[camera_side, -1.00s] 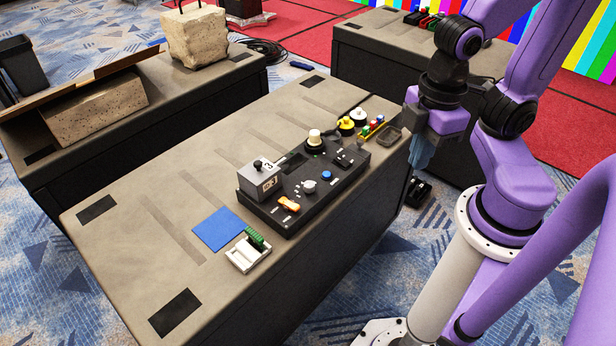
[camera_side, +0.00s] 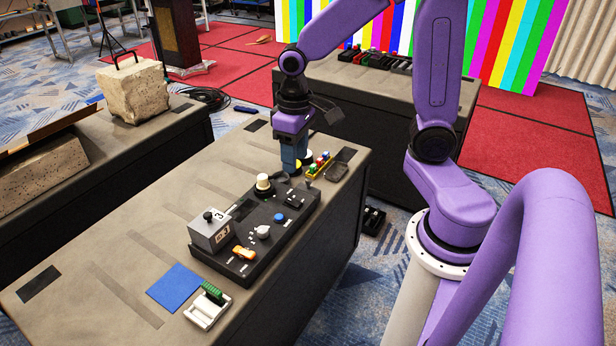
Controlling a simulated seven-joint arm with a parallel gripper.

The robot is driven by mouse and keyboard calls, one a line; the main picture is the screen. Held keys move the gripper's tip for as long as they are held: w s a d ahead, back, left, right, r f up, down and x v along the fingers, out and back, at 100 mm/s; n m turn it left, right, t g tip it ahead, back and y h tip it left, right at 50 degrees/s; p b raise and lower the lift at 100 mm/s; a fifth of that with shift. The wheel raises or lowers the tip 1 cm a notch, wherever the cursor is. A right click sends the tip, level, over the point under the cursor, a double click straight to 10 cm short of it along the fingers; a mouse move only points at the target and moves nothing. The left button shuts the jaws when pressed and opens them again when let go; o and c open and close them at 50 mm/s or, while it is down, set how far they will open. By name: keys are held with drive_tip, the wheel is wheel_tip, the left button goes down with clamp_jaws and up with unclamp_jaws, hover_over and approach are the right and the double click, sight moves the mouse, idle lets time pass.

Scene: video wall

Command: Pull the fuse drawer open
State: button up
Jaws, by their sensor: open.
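A black control panel (camera_side: 232,262) lies on the table. A grey box (camera_side: 209,231) with a black knob on top and a number label sits at its left end. No part is clearly marked as the fuse drawer, and I cannot tell which part it is. My gripper (camera_side: 292,168) points down near the far end of the panel, beside the yellow and white round pieces, which it partly hides. Its jaws are open. I see nothing held between them, though the fingertips are small here.
A blue mat (camera_side: 174,287) and white holder (camera_side: 208,308) lie in front.

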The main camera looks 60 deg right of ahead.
drive_tip(key=w+d+f+m, duration=0.3)
drive_tip(key=w+d+m, duration=0.35)
drive_tip(key=d, duration=0.35)
drive_tip(key=m, duration=0.4)
approach(309, 179)
wheel_tip(309, 179, down, 9)
drive_tip(key=shift+w+a+r, duration=0.1)
drive_tip(key=shift+r, duration=0.05)
clamp_jaws()
